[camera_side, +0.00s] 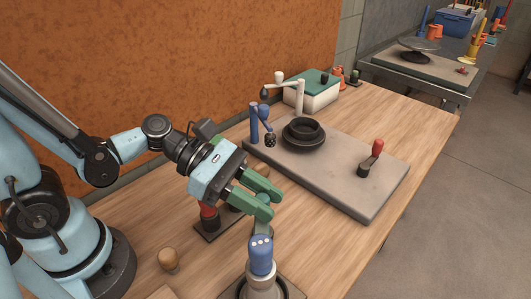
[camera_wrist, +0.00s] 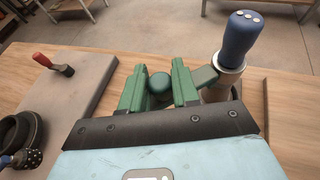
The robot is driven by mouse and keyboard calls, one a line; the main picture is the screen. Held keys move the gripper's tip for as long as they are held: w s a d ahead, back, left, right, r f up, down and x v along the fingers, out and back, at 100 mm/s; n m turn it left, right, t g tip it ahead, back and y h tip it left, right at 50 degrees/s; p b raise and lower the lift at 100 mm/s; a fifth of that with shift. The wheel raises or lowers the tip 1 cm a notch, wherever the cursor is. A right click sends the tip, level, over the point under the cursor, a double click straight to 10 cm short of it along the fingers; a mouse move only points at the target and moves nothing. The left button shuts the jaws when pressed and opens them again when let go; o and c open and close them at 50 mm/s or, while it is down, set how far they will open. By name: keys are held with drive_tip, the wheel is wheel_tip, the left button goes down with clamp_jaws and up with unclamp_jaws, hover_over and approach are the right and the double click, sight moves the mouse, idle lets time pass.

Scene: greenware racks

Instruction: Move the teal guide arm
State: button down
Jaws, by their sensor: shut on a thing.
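The teal guide arm (camera_wrist: 205,77) is a short grey-green link that runs out from a pale post (camera_wrist: 228,80) with a dark blue cap (camera_wrist: 240,35). A round dark teal knob (camera_wrist: 159,84) at its free end sits between the green fingers of my gripper (camera_wrist: 159,74), which are shut on it. In the side view my gripper (camera_side: 264,204) reaches down beside the blue-capped post (camera_side: 261,257), and the guide arm (camera_side: 261,228) shows only partly below the fingertips. The knob is hidden there by the fingers.
A grey slab (camera_side: 345,180) lies behind, bearing a dark ring-shaped dish (camera_side: 303,134), a blue post (camera_side: 254,125) and a red-handled lever (camera_side: 376,149). A red-and-black fitting (camera_side: 209,217) stands under my gripper. A wooden knob (camera_side: 169,260) is nearby. The table's right front is clear.

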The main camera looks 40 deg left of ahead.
drive_tip(key=shift+w+d+n+t+y, duration=0.15)
drive_tip(key=shift+n+t+y, duration=0.25)
drive_tip(key=shift+n+t, duration=0.4)
drive_tip(key=c, duration=0.9)
unclamp_jaws()
